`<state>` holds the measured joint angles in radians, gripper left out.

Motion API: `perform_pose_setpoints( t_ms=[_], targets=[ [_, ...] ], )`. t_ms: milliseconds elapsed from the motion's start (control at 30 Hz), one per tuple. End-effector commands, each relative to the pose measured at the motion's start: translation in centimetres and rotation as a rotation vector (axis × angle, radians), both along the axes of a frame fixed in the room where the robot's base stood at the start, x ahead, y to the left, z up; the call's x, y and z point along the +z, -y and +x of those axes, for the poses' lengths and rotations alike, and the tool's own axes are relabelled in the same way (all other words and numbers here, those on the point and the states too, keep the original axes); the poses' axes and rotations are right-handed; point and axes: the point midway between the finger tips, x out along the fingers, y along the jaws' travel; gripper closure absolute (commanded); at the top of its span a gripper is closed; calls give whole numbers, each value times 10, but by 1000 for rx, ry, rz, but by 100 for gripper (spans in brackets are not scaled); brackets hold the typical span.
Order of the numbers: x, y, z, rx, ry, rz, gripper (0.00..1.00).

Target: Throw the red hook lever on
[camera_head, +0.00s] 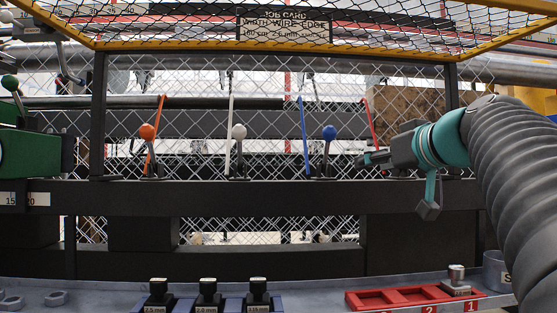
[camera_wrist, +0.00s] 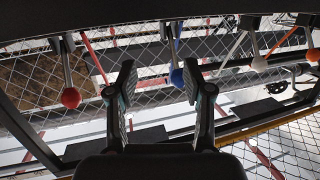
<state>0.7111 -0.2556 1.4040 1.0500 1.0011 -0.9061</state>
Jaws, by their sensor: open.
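The red lever's ball (camera_wrist: 70,97) hangs on a grey stem at the left of the wrist view, outside and to the left of the left finger. In the head view that ball is hidden behind my gripper (camera_head: 366,160); a slanted red rod (camera_head: 371,122) shows just above it. My gripper is open and empty, pointing left, and its two fingers spread apart in the wrist view (camera_wrist: 160,80). The blue ball (camera_head: 329,132) is left of my fingertips; in the wrist view it appears beside the right fingertip (camera_wrist: 178,77), contact unclear.
White (camera_head: 239,131) and orange (camera_head: 147,131) ball levers stand farther left on the same dark rail (camera_head: 250,195). Chain-link mesh lies behind them. A yellow-framed mesh guard (camera_head: 330,48) overhangs above. A red tray (camera_head: 385,299) and several black-topped blocks sit on the bench below.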

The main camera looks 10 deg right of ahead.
Motion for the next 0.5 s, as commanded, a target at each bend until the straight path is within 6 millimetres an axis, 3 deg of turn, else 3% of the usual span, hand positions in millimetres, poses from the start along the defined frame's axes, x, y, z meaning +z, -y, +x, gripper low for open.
perform_pose_setpoints(
  t_ms=[33,200,333,500],
  targets=[
    [5,27,-1,-20,22,-9,49],
    [27,95,-12,-47,98,-55,49],
    [38,130,-26,-60,143,-93,49],
    [46,150,-36,-64,171,-119,49]
  ],
)
